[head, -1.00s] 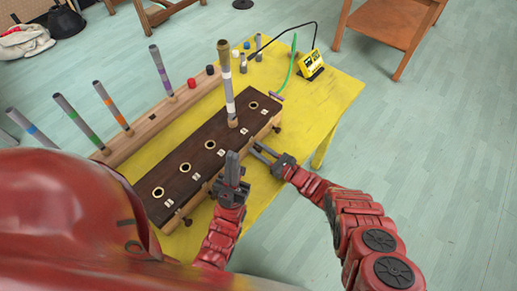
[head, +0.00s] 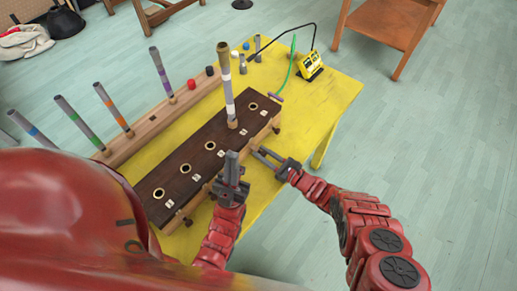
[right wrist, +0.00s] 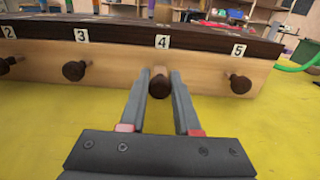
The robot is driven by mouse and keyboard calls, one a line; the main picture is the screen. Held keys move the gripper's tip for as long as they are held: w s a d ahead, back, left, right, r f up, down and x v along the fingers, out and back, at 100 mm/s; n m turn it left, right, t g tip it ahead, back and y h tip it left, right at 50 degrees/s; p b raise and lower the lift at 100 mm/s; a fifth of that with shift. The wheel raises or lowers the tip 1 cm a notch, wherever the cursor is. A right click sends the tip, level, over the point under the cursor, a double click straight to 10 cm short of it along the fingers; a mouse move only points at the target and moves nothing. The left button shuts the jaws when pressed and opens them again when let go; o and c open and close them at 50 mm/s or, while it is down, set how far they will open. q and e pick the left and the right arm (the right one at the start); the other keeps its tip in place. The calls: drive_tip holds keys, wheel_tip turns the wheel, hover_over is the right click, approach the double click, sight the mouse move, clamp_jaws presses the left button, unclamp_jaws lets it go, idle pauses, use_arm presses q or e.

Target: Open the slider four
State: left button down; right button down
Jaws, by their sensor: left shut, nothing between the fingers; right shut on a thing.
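The dark-topped wooden box (head: 178,178) stands on the yellow table, with a row of holes and numbered labels. A tall grey, white and brown tube (head: 228,88) stands upright in its fourth hole. In the right wrist view, the dark round knob of slider four (right wrist: 159,84) sits under label 4 (right wrist: 162,42), between the fingertips of my right gripper (right wrist: 160,76). That gripper also shows in the head view (head: 258,153), shut on the knob at the box front. How far the slider is out cannot be told. My left gripper (head: 232,160) is shut and empty, before the box front.
Knob three (right wrist: 74,70) and knob five (right wrist: 240,84) flank the gripped one. A wooden rack (head: 140,128) with several coloured-band tubes stands behind the box. A yellow device (head: 310,66) is at the far right of the table. The table's right side is mostly clear.

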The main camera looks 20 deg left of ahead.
drive_tip(key=shift+s+d, duration=0.15)
drive_tip(key=shift+d, duration=0.15)
drive_tip(key=c, duration=0.6)
unclamp_jaws()
drive_tip(key=shift+b+v, duration=1.3)
drive_tip(key=shift+v, duration=7.4)
